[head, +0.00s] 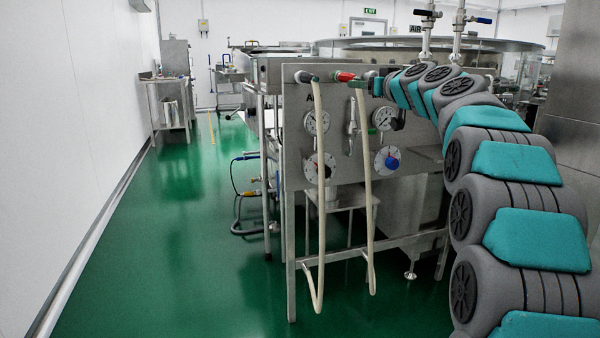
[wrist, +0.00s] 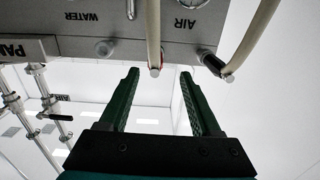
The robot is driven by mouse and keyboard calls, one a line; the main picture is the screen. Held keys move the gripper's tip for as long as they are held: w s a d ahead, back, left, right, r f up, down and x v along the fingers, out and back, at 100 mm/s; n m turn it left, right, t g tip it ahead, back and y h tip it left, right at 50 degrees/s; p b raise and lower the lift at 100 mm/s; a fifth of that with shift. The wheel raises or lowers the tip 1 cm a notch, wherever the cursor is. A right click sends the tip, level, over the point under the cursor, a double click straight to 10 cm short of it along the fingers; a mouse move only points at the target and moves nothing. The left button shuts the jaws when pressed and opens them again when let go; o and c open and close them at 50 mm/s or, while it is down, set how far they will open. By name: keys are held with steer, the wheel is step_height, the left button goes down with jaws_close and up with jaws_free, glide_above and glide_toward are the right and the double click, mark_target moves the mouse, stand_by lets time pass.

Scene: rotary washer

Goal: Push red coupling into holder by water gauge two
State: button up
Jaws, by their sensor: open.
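The red coupling (head: 345,76) is at the upper edge of the steel panel (head: 350,190), at the top end of a beige hose (head: 364,200). In the wrist view the red coupling (wrist: 160,66) shows as a small red band between and just beyond my fingertips. My gripper (wrist: 158,73) is open, with one green finger on each side of the hose end. In the head view my gripper (head: 371,84) is close to the right of the coupling. A pale round fitting (wrist: 104,48) sits by the WATER label; whether it is the holder is unclear.
A second, dark coupling (head: 305,77) with its own hose (head: 319,200) is to the left. Several gauges (head: 318,122) are on the panel, two of them (head: 382,118) close under my arm. The green floor (head: 180,250) left of the panel is clear.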

mark_target(353, 79)
steer(key=shift+w+d+r+t, duration=0.2)
steer(key=shift+d+r+t, duration=0.1)
steer(key=shift+r, duration=0.25)
steer(key=shift+w, duration=0.15)
steer(key=p+x, duration=0.6)
steer(key=x, duration=0.1)
steer(key=shift+w, duration=0.2)
steer(key=shift+w+a+f, duration=0.1)
steer(key=shift+w+a, duration=0.2)
steer(key=shift+w, duration=0.35)
steer(key=shift+f+b, duration=0.1)
steer(key=shift+b, duration=0.2)
stand_by(0.5)
steer(key=shift+c, duration=0.3)
